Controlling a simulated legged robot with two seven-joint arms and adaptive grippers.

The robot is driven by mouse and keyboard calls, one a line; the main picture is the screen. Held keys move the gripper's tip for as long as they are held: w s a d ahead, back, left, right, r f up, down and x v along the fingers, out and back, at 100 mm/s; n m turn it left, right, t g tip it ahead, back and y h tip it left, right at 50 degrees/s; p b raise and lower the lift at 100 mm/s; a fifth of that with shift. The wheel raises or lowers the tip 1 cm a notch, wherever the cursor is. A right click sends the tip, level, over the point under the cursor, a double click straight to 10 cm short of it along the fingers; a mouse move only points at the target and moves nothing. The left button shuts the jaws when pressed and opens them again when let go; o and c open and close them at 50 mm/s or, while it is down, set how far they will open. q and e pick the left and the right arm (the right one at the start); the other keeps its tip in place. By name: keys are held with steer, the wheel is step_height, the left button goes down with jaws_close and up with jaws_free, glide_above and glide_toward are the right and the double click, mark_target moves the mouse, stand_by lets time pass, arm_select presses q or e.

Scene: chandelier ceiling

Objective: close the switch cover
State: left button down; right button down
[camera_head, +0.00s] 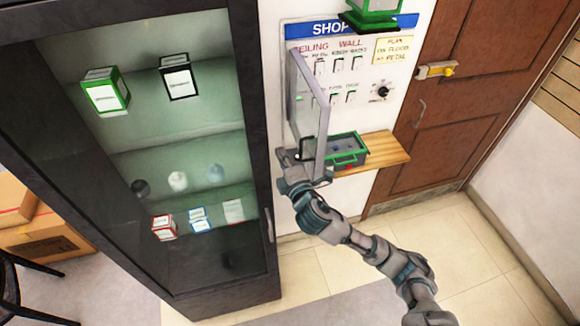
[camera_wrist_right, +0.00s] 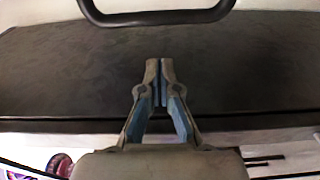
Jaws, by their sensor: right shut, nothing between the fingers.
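The switch cover (camera_head: 322,115) is a clear panel with a light grey frame. It stands swung open, jutting out from the left side of the white switch panel (camera_head: 365,110) with its rows of switches. My right gripper (camera_head: 284,156) is at the lower end of the cover, on its left side, close to the glass cabinet. In the wrist view my right gripper (camera_wrist_right: 160,68) is shut and empty, with its fingertips together in front of a dark flat surface. Whether it touches the cover cannot be told. My left gripper is not in view.
A dark glass-door cabinet (camera_head: 252,100) with small boxes stands close on the left. A wooden shelf (camera_head: 385,150) below the panel holds a green-edged tray (camera_head: 347,160). A green lantern-like object (camera_head: 376,8) is above. A brown door (camera_head: 450,110) is at right. A black handle (camera_wrist_right: 155,17) shows in the wrist view.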

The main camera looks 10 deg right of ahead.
steer(key=shift+s+d+f+p, duration=0.1)
steer(key=shift+s+d+p, duration=0.1)
steer(key=shift+d, duration=0.9)
steer(key=shift+s+d+p, duration=0.2)
steer(key=shift+d, duration=0.9)
